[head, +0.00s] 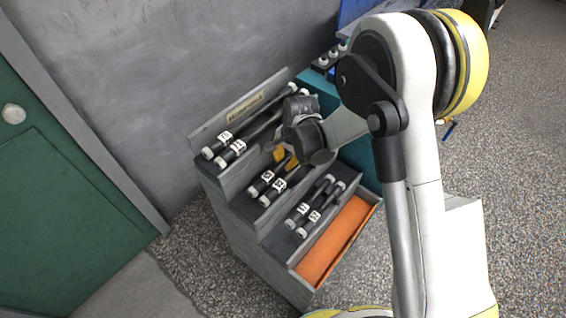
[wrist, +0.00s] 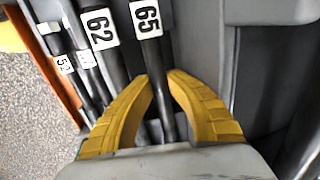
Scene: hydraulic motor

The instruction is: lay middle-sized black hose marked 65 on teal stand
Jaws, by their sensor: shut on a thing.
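The black hose marked 65 (wrist: 152,60) lies in the middle step of the grey rack, its white label facing the wrist camera. In the head view it appears to be the hose of the middle pair nearer the wall (head: 267,177). My gripper (wrist: 158,78) has its yellow fingers closed around this hose, below the label. In the head view my gripper (head: 285,158) reaches down over the middle step and hides the hose's far part. The teal stand (head: 318,86) is behind the rack, partly hidden by my arm.
The hose marked 62 (wrist: 112,58) lies close beside the held one. The grey rack (head: 232,180) also carries hoses on its upper and lower steps. An orange-lined tray (head: 338,240) is at its front. A grey wall (head: 150,80) stands close behind the rack.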

